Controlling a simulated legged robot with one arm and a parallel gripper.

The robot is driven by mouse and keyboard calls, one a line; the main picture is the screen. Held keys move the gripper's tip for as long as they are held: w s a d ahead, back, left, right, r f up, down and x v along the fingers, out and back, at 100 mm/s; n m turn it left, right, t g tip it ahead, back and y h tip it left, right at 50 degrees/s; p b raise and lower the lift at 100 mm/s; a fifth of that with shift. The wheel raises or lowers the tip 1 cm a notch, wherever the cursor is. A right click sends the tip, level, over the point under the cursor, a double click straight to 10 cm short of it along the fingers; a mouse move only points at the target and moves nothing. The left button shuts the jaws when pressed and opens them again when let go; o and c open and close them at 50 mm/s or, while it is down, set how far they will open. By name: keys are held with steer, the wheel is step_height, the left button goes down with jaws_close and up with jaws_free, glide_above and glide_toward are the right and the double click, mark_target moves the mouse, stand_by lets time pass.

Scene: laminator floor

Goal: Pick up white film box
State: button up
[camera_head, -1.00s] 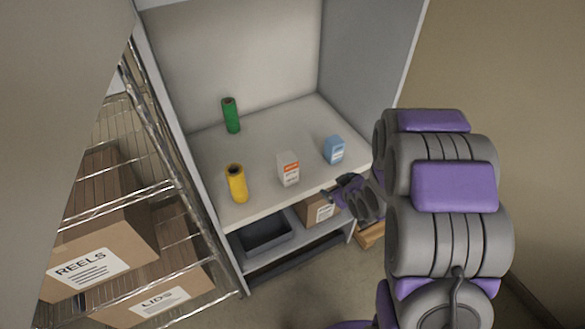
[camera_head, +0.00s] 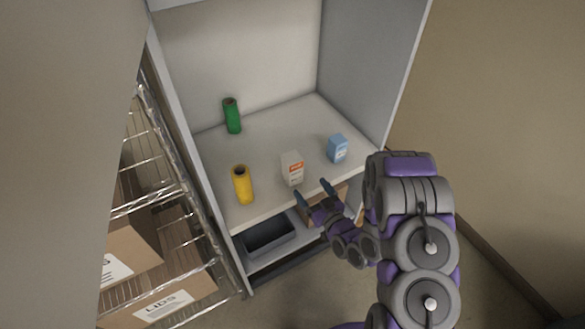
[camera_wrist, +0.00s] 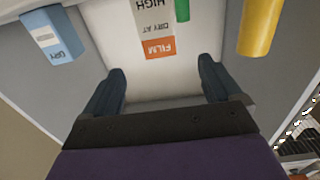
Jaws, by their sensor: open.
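The white film box (camera_head: 292,169) with an orange label band stands upright near the front edge of the white shelf (camera_head: 262,197). My gripper (camera_head: 313,192) is open and empty, just in front of the shelf edge and a little right of the box. In the wrist view the film box (camera_wrist: 154,22) shows upside down, its orange "FILM" band facing me. It lies ahead of the gap between the two fingers of my gripper (camera_wrist: 163,85), apart from both. Its far end is cut off by the frame.
A blue box (camera_head: 337,148) stands right of the film box. A yellow roll (camera_head: 242,185) stands to the left and a green roll (camera_head: 232,116) behind. A grey bin (camera_head: 268,234) sits below the shelf. A wire rack (camera_head: 165,180) with cartons is at left.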

mark_target(290, 159)
steer(key=b+x, duration=0.1)
steer(key=x, duration=1.4)
steer(key=shift+w+a+b, duration=0.15)
steer(key=shift+w+b, duration=0.1)
steer(key=shift+b, duration=0.1)
steer(key=c, duration=1.3)
